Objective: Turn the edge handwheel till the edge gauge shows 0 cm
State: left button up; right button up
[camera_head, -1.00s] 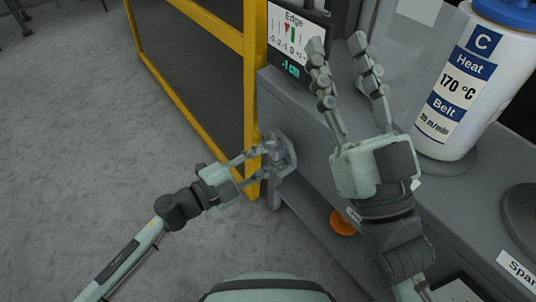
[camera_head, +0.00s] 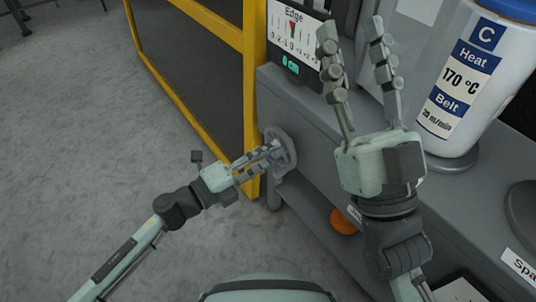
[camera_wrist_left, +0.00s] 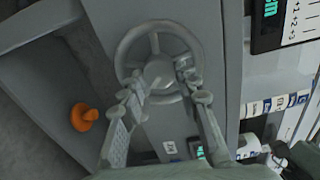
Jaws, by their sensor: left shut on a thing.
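The edge handwheel (camera_head: 287,152) is a grey spoked wheel on the side of the grey machine; it also shows in the left wrist view (camera_wrist_left: 124,47). My left gripper (camera_head: 272,149) is shut on the handwheel, its fingers on the wheel's face around the hub area in the left wrist view (camera_wrist_left: 163,84). The fingers hide part of the wheel. The edge gauge (camera_head: 297,33) has a red pointer over the green mark, and its small green digits appear to read 0 cm. My right gripper (camera_head: 351,27) is open and empty, raised in front of the machine top.
A yellow-framed guard (camera_head: 254,70) stands left of the handwheel. An orange knob (camera_head: 343,221) sits low on the machine.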

dwell(0.3)
pick_arm(q)
jog(key=o, duration=1.1)
jog(key=shift+o, duration=0.3)
jog(key=v, duration=1.2)
